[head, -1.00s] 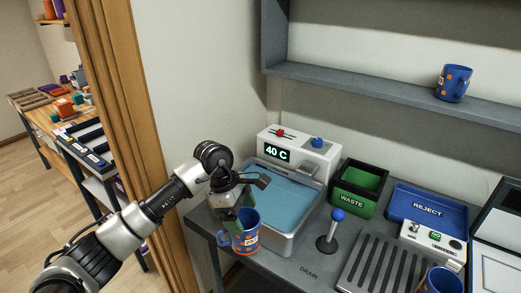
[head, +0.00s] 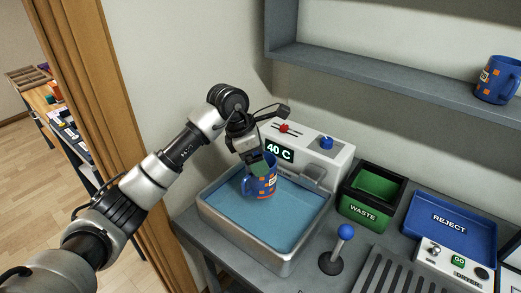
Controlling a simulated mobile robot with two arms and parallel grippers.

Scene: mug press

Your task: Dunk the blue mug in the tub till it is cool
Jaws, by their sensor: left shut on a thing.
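The blue mug with orange squares and a white label (head: 262,183) is upright in my left gripper (head: 258,160), which is shut on it. The mug is over the left-back part of the tub (head: 287,265), a metal basin of blue water (head: 290,218). Whether its base touches the water I cannot tell. The display on the white unit behind the tub (head: 280,151) reads 40 C. My right gripper is out of view.
A second blue mug (head: 497,80) stands on the grey shelf. Right of the tub are a blue-knobbed lever (head: 345,232), a green waste bin (head: 368,212), a blue reject tray (head: 480,250) and a control box with a GO button (head: 457,261).

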